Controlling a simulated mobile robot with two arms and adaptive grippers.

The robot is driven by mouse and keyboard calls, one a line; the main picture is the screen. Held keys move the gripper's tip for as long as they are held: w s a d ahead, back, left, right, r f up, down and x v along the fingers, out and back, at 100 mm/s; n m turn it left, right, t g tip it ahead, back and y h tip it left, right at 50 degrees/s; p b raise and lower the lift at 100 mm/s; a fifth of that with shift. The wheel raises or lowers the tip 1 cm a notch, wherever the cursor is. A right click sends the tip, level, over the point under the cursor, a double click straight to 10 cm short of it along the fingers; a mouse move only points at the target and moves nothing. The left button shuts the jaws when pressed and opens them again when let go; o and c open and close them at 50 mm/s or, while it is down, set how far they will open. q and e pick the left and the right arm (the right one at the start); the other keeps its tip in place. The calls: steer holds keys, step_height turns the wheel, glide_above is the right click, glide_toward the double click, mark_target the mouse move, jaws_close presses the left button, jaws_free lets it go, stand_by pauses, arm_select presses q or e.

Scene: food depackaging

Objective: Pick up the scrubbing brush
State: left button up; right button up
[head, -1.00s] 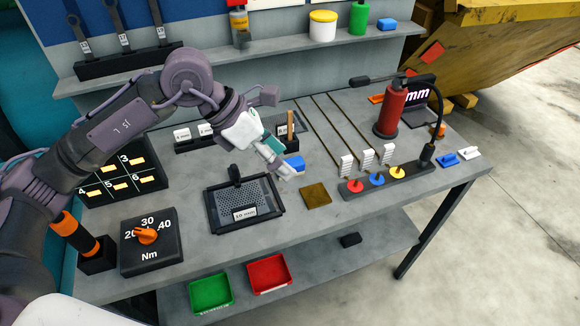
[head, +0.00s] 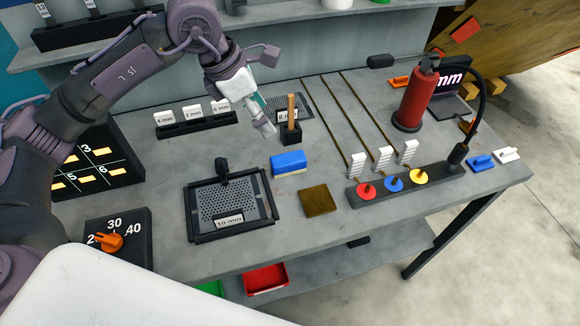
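I cannot tell for sure which of these is the scrubbing brush. My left gripper (head: 266,127) points down just left of the wooden handle, behind the blue block and apart from it. Its fingers look close together, and nothing shows between them. I cannot judge their opening. My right gripper is out of view.
A framed mesh plate (head: 190,215) and a brown square (head: 319,201) lie in front. White labelled tags stand in a black rack (head: 197,130). A black strip with coloured knobs (head: 437,172) and a red cylinder (head: 415,98) stand to the right. A red tray (head: 265,280) sits below.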

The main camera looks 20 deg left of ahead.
arm_select(q)
step_height(320, 180, down, 4)
steer(key=b, duration=0.2)
steer(key=p, duration=0.2)
glide_above(288, 158)
steer(key=s+a, duration=0.1)
steer(key=a, duration=0.1)
steer(key=f, duration=0.6)
steer(key=shift+s+d+f, duration=0.15)
steer(key=shift+d+f, duration=0.25)
steer(key=shift+f, duration=0.35)
steer(key=p+x, duration=0.2)
steer(key=x, duration=0.2)
steer(key=shift+f+p, duration=0.15)
steer(key=shift+p, duration=0.15)
steer(key=shift+w+f, duration=0.2)
steer(key=shift+f, duration=0.2)
steer(key=shift+r, duration=0.1)
jaws_close()
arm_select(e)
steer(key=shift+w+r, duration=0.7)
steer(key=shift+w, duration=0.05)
arm_select(q)
steer(key=shift+r, duration=0.1)
